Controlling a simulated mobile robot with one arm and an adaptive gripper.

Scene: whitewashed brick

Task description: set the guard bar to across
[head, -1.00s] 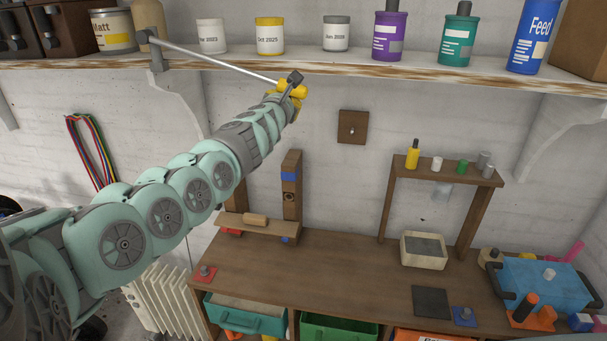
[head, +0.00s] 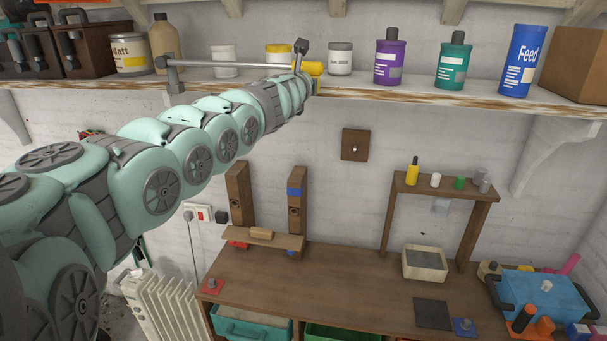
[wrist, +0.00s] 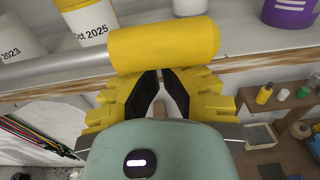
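The guard bar (head: 225,64) is a thin metal rod along the front of the upper shelf. The bar looks close to level in the head view. In the wrist view the yellow grip (wrist: 165,45) lies crosswise just beyond my gripper (wrist: 163,78). The fingers come together towards the grip from below, not around it, and look shut with nothing between them. The grip hides their very tips, so contact is unclear.
The shelf (head: 420,95) carries jars and bottles, including a white tub (head: 224,60), a yellow-banded tub (head: 279,54) and a purple bottle (head: 389,60) behind or beside the bar. A workbench (head: 340,285) with a small rack stands below. The wall between is mostly clear.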

